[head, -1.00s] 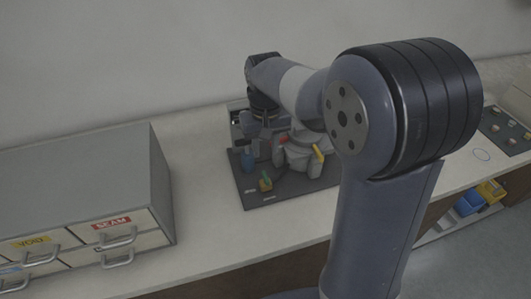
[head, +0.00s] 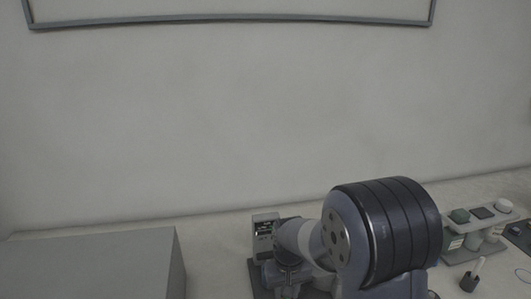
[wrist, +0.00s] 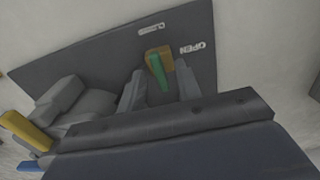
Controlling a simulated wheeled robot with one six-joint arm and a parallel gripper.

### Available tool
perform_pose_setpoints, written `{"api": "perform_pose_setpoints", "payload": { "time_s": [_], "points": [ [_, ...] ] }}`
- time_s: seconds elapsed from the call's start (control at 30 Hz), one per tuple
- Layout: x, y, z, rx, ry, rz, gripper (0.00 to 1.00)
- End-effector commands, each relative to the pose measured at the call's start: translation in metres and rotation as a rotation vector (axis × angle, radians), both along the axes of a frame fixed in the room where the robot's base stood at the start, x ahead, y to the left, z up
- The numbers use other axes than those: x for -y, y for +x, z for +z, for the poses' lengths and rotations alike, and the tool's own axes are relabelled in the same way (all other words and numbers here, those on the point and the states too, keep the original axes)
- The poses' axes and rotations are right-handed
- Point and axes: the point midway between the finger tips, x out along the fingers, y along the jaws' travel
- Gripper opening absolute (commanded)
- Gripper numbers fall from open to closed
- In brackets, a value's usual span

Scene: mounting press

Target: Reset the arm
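My arm (head: 372,232) reaches forward over the bench in the head view, and its gripper end is hidden behind the arm links or below the frame. In the wrist view my gripper (wrist: 160,88) shows two grey fingers spread apart with nothing clearly held. A small green lever (wrist: 158,74) on a tan block (wrist: 164,56) shows in the gap between the fingers, on a dark base plate (wrist: 95,58). Contact with the lever cannot be told. An OPEN label (wrist: 193,48) lies right of the block, and another label (wrist: 151,28) lies beyond it.
A grey cabinet (head: 100,265) stands at the left. A grey unit (head: 265,232) stands behind my arm. A rack (head: 478,240) with green-topped and white-topped jars and a small handled tool (head: 473,277) are at the right. A yellow part (wrist: 25,132) shows at left in the wrist view.

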Motion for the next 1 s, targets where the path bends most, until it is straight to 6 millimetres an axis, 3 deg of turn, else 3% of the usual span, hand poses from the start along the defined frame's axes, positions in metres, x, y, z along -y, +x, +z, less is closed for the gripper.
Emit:
{"api": "perform_pose_setpoints", "payload": {
  "time_s": [0.47,0.77,1.0],
  "points": [
    [-0.0001,0.0003,0.0009,0.001,0.000,0.163,0.33],
    [-0.0001,0.0004,0.0008,0.001,0.000,0.156,0.33],
    [-0.0001,0.0005,0.0001,0.002,0.000,0.051,0.33]
  ]
}}
